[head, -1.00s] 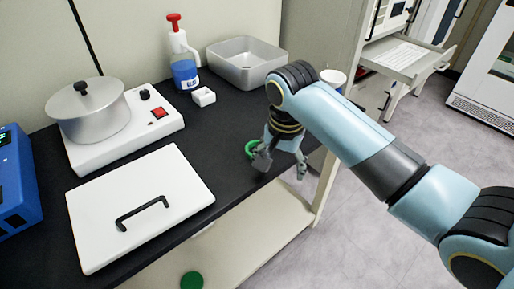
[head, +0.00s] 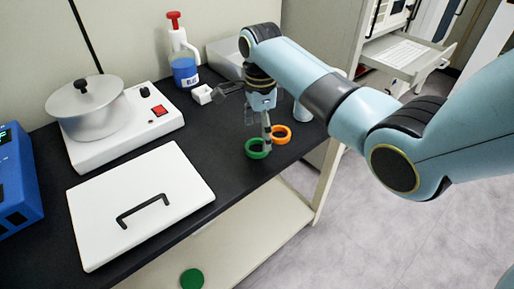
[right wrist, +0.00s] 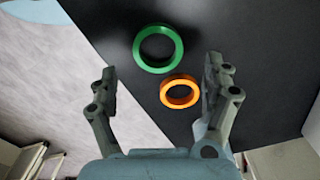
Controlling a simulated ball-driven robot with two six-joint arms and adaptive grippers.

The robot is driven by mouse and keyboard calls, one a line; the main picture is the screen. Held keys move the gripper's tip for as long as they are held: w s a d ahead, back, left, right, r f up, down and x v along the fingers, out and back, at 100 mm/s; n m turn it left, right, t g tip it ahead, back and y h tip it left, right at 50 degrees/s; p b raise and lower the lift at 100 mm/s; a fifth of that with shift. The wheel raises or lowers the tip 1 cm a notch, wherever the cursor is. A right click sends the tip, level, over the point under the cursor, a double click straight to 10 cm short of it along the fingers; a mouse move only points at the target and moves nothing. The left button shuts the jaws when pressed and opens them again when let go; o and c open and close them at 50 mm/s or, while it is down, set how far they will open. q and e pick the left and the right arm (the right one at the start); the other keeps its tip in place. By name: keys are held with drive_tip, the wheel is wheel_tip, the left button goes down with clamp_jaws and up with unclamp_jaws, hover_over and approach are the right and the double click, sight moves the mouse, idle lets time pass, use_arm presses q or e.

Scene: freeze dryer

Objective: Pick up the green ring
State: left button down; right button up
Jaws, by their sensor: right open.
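The green ring (head: 257,156) lies flat on the black bench top near its front edge. It also shows whole in the right wrist view (right wrist: 158,68), beyond the fingertips and between their lines. An orange ring (head: 288,138) lies close beside it; in the right wrist view the orange ring (right wrist: 180,104) is smaller and nearer the right finger. My right gripper (head: 247,115) is open and empty above the bench, with one finger overlapping the green ring's edge in the head view. In the right wrist view the gripper (right wrist: 160,70) has its fingers wide apart. My left gripper is out of view.
A white lid (head: 140,190) with a black handle lies to the left. A drawer (head: 405,55) stands open at right.

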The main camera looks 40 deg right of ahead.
sight(261, 149)
wheel_tip(261, 149, down, 4)
drive_tip(key=shift+s, duration=0.15)
drive_tip(key=c, duration=0.9)
drive_tip(key=shift+o, duration=0.2)
drive_tip(key=shift+r, duration=0.1)
